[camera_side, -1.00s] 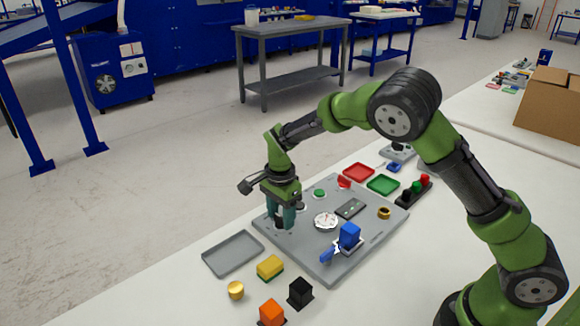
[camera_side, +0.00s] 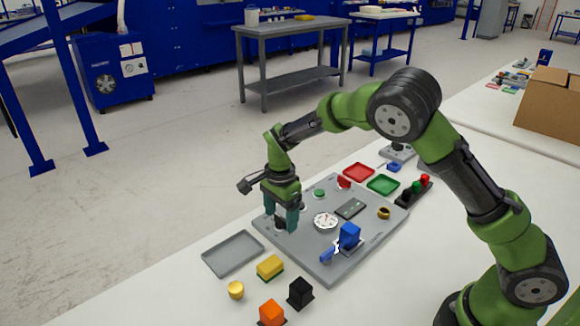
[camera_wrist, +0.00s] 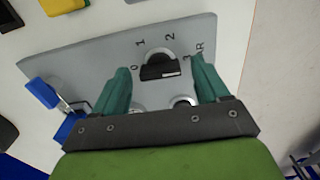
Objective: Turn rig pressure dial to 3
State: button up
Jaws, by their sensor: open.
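My gripper (camera_wrist: 161,66) is open, with one teal finger on each side of the knob in the wrist view. A gap shows between each finger and the knob. In the side view my gripper (camera_side: 281,223) points down at the left part of the plate, and the knob is partly hidden by the fingers. The knob's exact setting is hard to read.

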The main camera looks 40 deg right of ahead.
aim_at(281, 217)
notch_tip(281, 217, up, 17)
dwell(0.4)
jog(key=s+d+r+n+t, duration=0.1)
jog(key=s+n, duration=0.3)
jog(key=s, duration=0.4)
jog(key=s+d+r+n+t+y, duration=0.1)
jog(key=s+n+t, duration=0.2)
jog(key=s+n, duration=0.2)
jog(key=s+d+r+n+t+y, duration=0.1)
jog(key=s+n, duration=0.4)
jog(key=s, duration=0.6)
jog(key=shift+d+r+t, duration=0.45)
jog(key=shift+r+t, duration=0.1)
jog(key=shift+t, duration=0.55)
